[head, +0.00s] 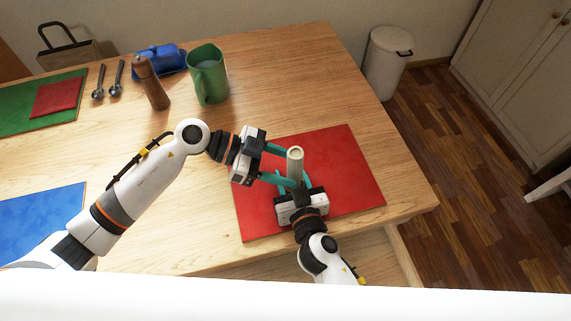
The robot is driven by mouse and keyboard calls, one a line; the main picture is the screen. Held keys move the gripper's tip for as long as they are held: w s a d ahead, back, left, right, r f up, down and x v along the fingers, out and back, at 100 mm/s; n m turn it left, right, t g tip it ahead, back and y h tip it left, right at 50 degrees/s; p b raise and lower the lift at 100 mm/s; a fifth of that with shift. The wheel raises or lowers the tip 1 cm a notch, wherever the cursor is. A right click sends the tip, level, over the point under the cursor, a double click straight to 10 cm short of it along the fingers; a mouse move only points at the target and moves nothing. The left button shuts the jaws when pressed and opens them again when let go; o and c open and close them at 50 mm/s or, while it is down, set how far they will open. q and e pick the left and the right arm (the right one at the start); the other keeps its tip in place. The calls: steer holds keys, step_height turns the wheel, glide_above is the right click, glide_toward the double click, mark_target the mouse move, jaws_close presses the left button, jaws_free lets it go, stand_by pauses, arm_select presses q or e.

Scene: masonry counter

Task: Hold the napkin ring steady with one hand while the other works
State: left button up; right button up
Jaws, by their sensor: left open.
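A pale beige, roll-like cylinder (295,163) stands up from the red mat (345,180); no separate napkin ring can be made out on it. My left gripper (284,167) comes in from the left, open, with its teal fingers spread beside the cylinder. My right gripper (294,181) comes from the front edge, with its teal fingers close to the cylinder's lower part. The fingers of both grippers overlap in this view, so contact and the cylinder's base are hidden.
A green mug (209,78), a brown pepper mill (150,84) and a blue butter dish (160,58) stand at the back. Two spoons (107,80) lie by a green mat (20,117) with a red cloth (56,97). A blue mat (40,218) lies left.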

arm_select(q)
steer(key=v, duration=1.1)
steer(key=shift+a, duration=0.35)
arm_select(e)
steer(key=o, duration=1)
steer(key=shift+o, duration=0.2)
steer(key=shift+s, duration=0.1)
